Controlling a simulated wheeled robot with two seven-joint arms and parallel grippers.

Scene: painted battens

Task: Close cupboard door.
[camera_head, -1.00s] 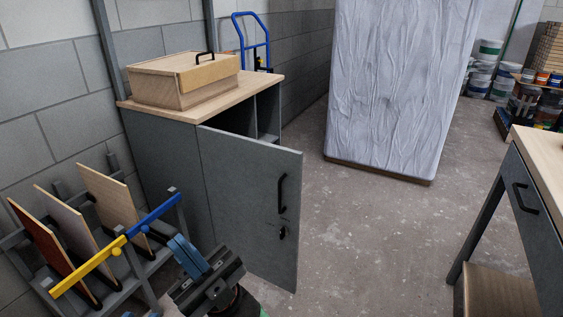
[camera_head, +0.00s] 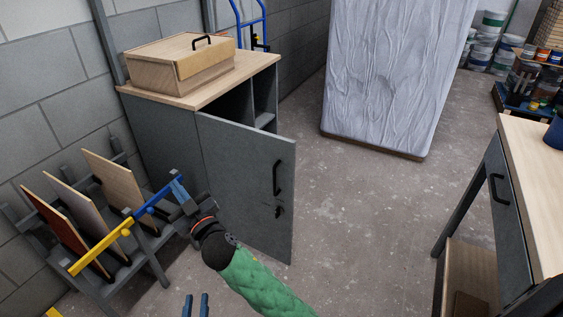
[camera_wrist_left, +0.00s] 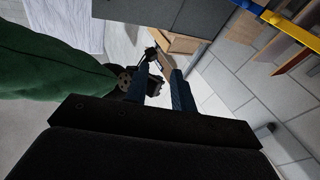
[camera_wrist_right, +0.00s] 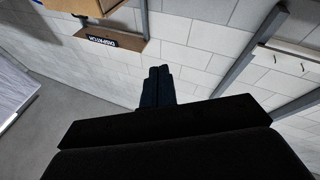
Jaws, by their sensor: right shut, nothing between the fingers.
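The grey cupboard (camera_head: 160,142) stands by the wall with a wooden top. Its grey door (camera_head: 238,175) is ajar, swung outward from its left side, with a dark gap behind its top edge. A black handle (camera_head: 277,178) and a small lock sit near its free edge. My right gripper (camera_head: 175,182) is in front of the door's hinge side, beside the rack; I cannot tell if it touches anything. Its fingers are together and empty in the right wrist view (camera_wrist_right: 157,88). My left gripper (camera_head: 196,305) is low at the bottom edge, open and empty; its fingers are apart in the left wrist view (camera_wrist_left: 158,90).
A rack (camera_head: 152,275) with several upright panels and a yellow-and-blue bar (camera_head: 104,249) stands left of the door. A wooden box (camera_head: 180,72) sits on the cupboard. A wrapped slab (camera_head: 395,75) stands behind. A workbench (camera_head: 535,190) is at right. Floor right of the door is clear.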

